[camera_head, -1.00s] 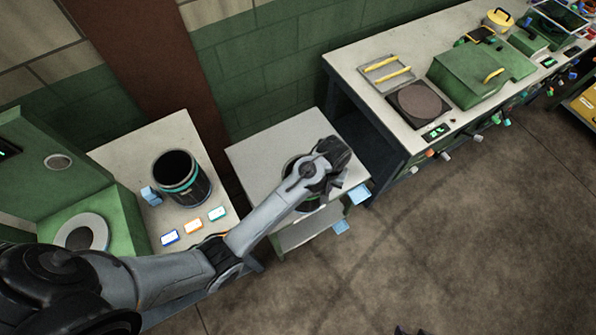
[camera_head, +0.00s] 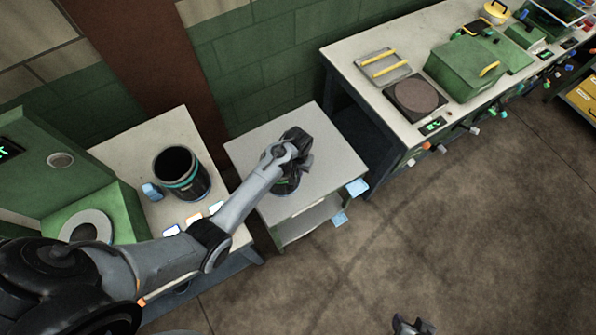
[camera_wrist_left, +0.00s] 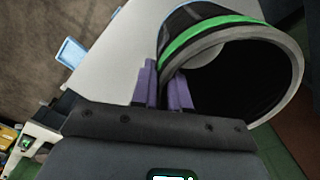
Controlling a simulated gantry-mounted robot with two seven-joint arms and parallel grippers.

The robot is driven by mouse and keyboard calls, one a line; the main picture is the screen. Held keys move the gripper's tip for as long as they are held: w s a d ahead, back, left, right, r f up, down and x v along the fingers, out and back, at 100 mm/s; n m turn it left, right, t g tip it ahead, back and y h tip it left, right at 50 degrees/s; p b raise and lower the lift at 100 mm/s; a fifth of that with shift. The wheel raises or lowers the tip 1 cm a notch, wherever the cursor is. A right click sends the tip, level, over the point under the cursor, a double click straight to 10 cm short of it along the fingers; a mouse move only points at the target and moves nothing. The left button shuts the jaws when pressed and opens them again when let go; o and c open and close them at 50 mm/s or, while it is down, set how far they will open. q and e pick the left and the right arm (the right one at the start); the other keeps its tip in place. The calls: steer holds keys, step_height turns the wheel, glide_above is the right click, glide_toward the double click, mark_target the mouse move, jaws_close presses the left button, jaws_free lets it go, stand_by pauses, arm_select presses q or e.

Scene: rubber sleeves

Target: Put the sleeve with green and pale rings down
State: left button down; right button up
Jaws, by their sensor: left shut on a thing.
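The sleeve with green and pale rings (camera_wrist_left: 225,38) is a black, open tube with a green band and a pale rim in the left wrist view. My left gripper (camera_wrist_left: 165,88) is shut on its wall, one purple finger on each side. In the head view my left gripper (camera_head: 303,165) is over the small pale table (camera_head: 325,150) and hides most of the sleeve (camera_head: 286,187). I cannot tell whether the sleeve touches the tabletop. What seems to be part of my right gripper (camera_head: 412,325) shows at the bottom edge; its fingers are unclear.
Another black sleeve with a teal ring (camera_head: 182,176) stands on the left table (camera_head: 140,145), near a blue block (camera_head: 152,191) and coloured tags. A long bench (camera_head: 350,52) with a round dark plate (camera_head: 416,94) and green boxes is at the right. The small table's top has free room.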

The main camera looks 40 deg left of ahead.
arm_select(q)
step_height(320, 180, down, 2)
steer(key=shift+w, duration=0.1)
steer(key=shift+f, duration=0.1)
steer(key=c, duration=1.1)
jaws_free()
